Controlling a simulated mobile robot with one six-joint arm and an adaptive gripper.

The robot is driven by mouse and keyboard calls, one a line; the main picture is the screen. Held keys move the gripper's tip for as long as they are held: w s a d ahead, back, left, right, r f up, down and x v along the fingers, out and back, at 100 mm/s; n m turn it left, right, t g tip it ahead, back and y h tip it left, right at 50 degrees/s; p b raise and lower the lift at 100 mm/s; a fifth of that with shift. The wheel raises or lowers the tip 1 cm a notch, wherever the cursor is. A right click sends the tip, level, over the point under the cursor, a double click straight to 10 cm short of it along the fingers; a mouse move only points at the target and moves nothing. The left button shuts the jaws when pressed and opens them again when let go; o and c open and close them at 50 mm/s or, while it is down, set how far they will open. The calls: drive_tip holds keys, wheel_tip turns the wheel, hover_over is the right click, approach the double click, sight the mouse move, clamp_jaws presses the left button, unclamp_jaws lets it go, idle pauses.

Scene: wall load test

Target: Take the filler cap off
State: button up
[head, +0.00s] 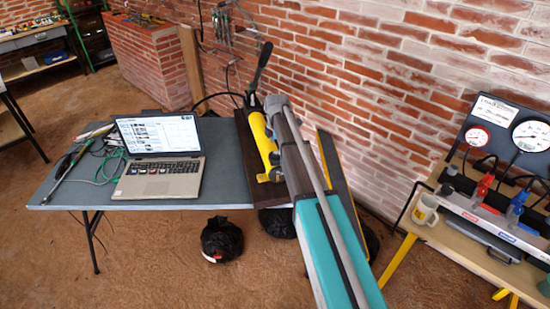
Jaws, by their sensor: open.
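A yellow hand pump (260,138) with a long dark lever (262,68) stands on a dark board (238,170) at the right end of the grey table (120,196). My grey arm reaches up past the pump's right side and covers part of it. I cannot make out the filler cap; it is too small or hidden. My gripper does not show clearly; the arm links seem to hide it.
An open laptop (160,160) and green cables (108,165) lie on the table's left part. Black bags (222,240) lie on the floor. A bench (455,236) with gauges (532,134) and a mug (425,209) stands right. A brick wall (370,90) runs behind.

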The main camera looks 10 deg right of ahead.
sight(276, 153)
drive_tip(key=shift+a+f+b, duration=0.15)
drive_tip(key=shift+f+b, duration=1.75)
drive_tip(key=shift+f, duration=0.3)
drive_tip(key=c, duration=0.8)
drive_tip(key=shift+o, duration=0.2)
drive_tip(key=shift+r, duration=0.25)
wheel_tip(276, 153, up, 3)
drive_tip(key=p, duration=0.3)
drive_tip(key=s+d+r+p, duration=0.1)
drive_tip(key=s+r+p, duration=0.8)
drive_tip(key=s, duration=0.5)
drive_tip(key=shift+r+p, duration=0.3)
drive_tip(key=shift+p, duration=0.25)
drive_tip(key=shift+w, duration=0.1)
